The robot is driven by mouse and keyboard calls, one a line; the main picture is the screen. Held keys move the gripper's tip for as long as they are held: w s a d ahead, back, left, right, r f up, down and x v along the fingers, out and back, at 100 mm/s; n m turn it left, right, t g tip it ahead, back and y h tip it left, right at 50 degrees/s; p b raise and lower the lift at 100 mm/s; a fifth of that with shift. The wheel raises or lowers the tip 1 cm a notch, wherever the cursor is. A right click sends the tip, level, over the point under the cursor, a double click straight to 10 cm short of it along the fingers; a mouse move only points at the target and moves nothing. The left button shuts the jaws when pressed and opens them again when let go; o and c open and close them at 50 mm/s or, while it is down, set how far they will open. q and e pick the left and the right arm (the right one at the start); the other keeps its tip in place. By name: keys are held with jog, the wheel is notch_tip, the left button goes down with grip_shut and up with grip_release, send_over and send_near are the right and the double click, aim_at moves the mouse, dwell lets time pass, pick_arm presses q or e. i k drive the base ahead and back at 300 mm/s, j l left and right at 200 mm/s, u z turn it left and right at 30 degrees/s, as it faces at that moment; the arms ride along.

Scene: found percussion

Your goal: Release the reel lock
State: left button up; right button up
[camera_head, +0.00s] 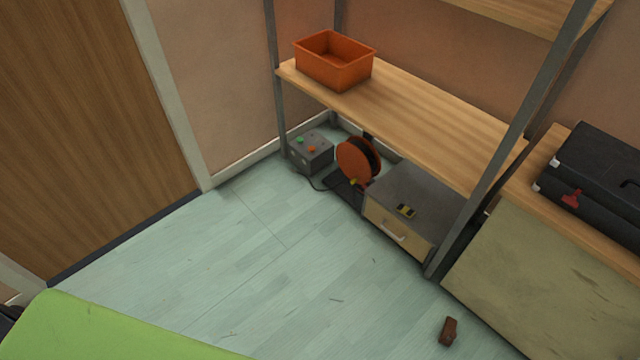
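An orange-red reel (353,163) with a dark core stands on the floor under the shelf, at the middle of the head view. Its disc faces left and forward. A dark flat base (343,187) lies below it. A small yellow piece (353,183) shows low on the reel's front; I cannot tell if it is the lock or what state it is in. A dark bracket shows at the reel's top, partly hidden by the shelf board. Neither of my grippers can be made out in the view.
A grey box (311,152) with green and orange buttons stands left of the reel, a cable near it. A drawer cabinet (385,222) with a yellow-black item (405,211) stands right. The shelf (430,115) overhangs, holding an orange bin (334,62). A brown block (448,331) lies on open floor.

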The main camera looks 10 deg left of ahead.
aim_at(361, 189)
jog(key=i+j, duration=0.2)
jog(key=i+j+z, duration=0.15)
jog(key=j, duration=0.25)
jog(key=i+j, duration=0.25)
jog(key=i+j+z, duration=0.15)
jog(key=j, duration=0.25)
jog(key=i+j, duration=0.15)
jog(key=j, duration=0.2)
jog(key=i+j+z, duration=0.1)
jog(key=j, duration=0.25)
jog(key=i+j+z, duration=0.1)
jog(key=i+j, duration=0.15)
jog(key=j, duration=0.15)
jog(key=i+j, duration=0.1)
jog(key=j, duration=0.25)
jog(key=i+z, duration=0.05)
